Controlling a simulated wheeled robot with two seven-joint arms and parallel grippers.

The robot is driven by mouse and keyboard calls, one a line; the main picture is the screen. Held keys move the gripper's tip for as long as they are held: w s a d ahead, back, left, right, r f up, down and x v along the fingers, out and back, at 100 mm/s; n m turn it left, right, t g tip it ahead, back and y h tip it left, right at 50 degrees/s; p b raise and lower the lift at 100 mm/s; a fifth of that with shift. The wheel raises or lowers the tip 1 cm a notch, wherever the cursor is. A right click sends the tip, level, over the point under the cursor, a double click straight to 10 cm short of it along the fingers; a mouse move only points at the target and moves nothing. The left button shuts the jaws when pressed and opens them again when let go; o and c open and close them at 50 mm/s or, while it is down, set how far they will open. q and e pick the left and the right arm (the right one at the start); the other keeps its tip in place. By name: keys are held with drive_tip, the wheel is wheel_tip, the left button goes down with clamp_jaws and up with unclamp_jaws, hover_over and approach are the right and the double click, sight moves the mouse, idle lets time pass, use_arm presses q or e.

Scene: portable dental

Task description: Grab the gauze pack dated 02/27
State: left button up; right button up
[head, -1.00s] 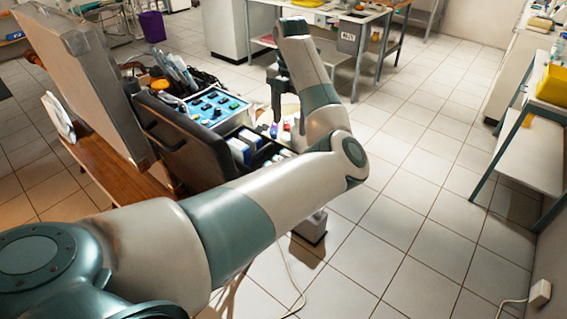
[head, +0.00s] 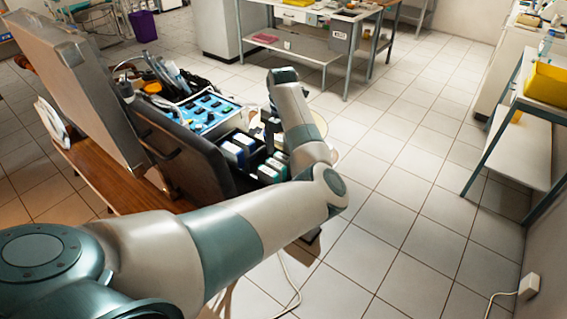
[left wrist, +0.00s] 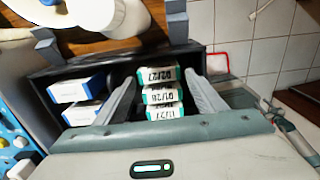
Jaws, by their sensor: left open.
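Several white-and-teal gauze packs (head: 272,170) stand in a compartment of the open case. In the left wrist view, three show in a row between my fingers. The top pack (left wrist: 157,73) appears to read 02/27, the middle one (left wrist: 161,95) appears to read 01/28, and the lowest one (left wrist: 164,112) is partly covered, its label ending in /27. My left gripper (left wrist: 160,82) is open, with one finger on each side of the row; contact cannot be told. In the head view the left gripper (head: 270,120) is largely hidden behind my arm.
Blue-and-white boxes (head: 233,150) sit in the neighbouring compartment. A blue control panel (head: 208,112) and dark case lid (head: 178,148) lie close by. The dark compartment wall (left wrist: 100,65) surrounds the packs. Open tiled floor (head: 400,190) lies to the right.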

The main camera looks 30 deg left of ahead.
use_arm(q)
drive_tip(key=shift+f, duration=0.75)
use_arm(e)
drive_tip(key=shift+s+d, duration=0.25)
drive_tip(key=shift+s, duration=0.5)
drive_tip(key=shift+r, duration=0.1)
use_arm(q)
drive_tip(key=shift+f+p, duration=0.25)
drive_tip(key=shift+p, duration=0.1)
wheel_tip(320, 180, down, 4)
drive_tip(key=shift+p, duration=0.8)
drive_tip(key=shift+f, duration=0.35)
use_arm(e)
drive_tip(key=shift+s+d+r+g, duration=0.1)
drive_tip(key=shift+s+r+g, duration=0.1)
drive_tip(key=shift+r, duration=0.3)
drive_tip(key=shift+s+r+g, duration=0.1)
drive_tip(key=shift+s+r, duration=0.1)
drive_tip(key=shift+r, duration=0.25)
use_arm(q)
drive_tip(key=shift+c, duration=0.3)
drive_tip(key=c, duration=0.7)
use_arm(e)
drive_tip(key=shift+d, duration=0.1)
